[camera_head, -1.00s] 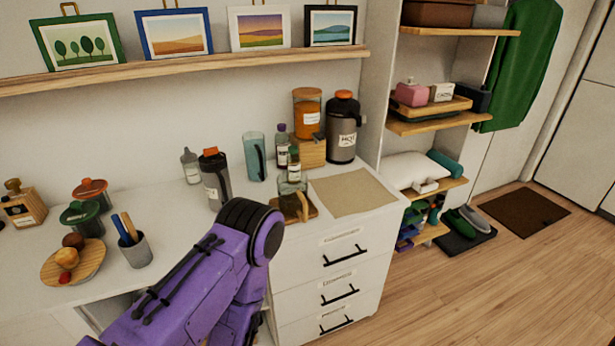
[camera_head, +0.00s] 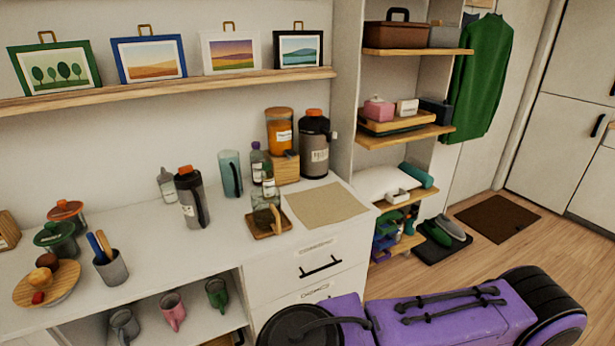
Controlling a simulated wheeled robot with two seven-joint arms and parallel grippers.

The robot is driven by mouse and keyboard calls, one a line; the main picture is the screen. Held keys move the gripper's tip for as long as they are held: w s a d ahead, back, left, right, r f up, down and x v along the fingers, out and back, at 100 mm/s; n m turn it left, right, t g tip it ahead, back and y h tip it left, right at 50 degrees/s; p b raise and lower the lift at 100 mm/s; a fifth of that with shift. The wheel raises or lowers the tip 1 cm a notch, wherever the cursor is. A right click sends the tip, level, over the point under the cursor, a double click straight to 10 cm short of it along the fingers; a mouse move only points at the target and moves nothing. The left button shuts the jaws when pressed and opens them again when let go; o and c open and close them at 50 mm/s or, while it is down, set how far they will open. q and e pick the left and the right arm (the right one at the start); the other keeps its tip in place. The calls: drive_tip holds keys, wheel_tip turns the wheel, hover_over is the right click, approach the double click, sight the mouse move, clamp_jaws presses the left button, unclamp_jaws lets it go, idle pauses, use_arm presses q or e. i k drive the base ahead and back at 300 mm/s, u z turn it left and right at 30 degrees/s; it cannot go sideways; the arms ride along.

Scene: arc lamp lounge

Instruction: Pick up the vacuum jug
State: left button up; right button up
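A large dark grey jug (camera_head: 315,150) with a black top and an orange cap stands at the back right of the white counter, beside a wooden block. A slimmer dark grey jug (camera_head: 190,197) with an orange lid, black handle and pale label stands upright nearer the middle. I cannot tell for certain which one is the vacuum jug. Neither is held. My purple arm links cross the bottom right of the view, in front of the drawers. Neither of my grippers shows.
Near the jugs stand a teal pitcher (camera_head: 230,173), an orange-filled jar (camera_head: 279,133), small bottles and a glass pot on a wooden coaster (camera_head: 268,225). A beige mat (camera_head: 326,205) lies bare at the right. A pen cup (camera_head: 111,268) and wooden plate stand left. Mugs sit below.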

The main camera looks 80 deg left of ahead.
sight(190, 190)
drive_tip(key=k, duration=1.65)
drive_tip(key=u, duration=1.1)
